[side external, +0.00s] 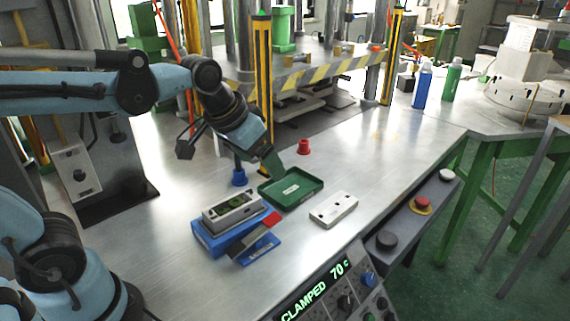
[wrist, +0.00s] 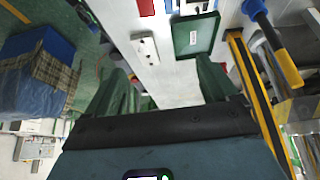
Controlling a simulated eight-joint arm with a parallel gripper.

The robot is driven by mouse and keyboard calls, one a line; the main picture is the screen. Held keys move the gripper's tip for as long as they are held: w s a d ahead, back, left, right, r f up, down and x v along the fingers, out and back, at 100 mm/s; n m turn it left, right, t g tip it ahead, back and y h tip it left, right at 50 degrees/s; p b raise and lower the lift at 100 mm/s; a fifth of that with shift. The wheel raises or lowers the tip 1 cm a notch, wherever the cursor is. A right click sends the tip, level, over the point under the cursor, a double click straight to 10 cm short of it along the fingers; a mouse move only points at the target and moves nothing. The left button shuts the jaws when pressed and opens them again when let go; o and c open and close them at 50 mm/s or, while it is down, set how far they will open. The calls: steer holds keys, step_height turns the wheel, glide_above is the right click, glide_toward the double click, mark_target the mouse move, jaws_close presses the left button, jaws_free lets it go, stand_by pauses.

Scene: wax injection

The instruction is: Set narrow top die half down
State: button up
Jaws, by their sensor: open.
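A pale, flat, narrow die half (side external: 334,210) with a few dark holes lies on the metal bench, to the right of the green tray (side external: 291,187). The die half also shows in the wrist view (wrist: 146,48), with nothing gripping it. My gripper (side external: 273,164) is above the back left edge of the tray, pointing down, apart from the die half. Its two green fingers are spread and empty in the wrist view (wrist: 162,85). A grey die half (side external: 233,212) with green shapes in its top rests on a blue block (side external: 205,240) at left.
A yellow-black post (side external: 262,80) of the press rises close to my gripper. A control panel (side external: 335,290) reads CLAMPED 70 C. The bench right of the die half is clear.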

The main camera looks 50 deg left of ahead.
steer(key=s+a+f+t, duration=0.1)
steer(key=s+f, duration=0.3)
steer(key=s, duration=0.1)
steer(key=shift+s+t, duration=0.2)
steer(key=shift+t, duration=0.2)
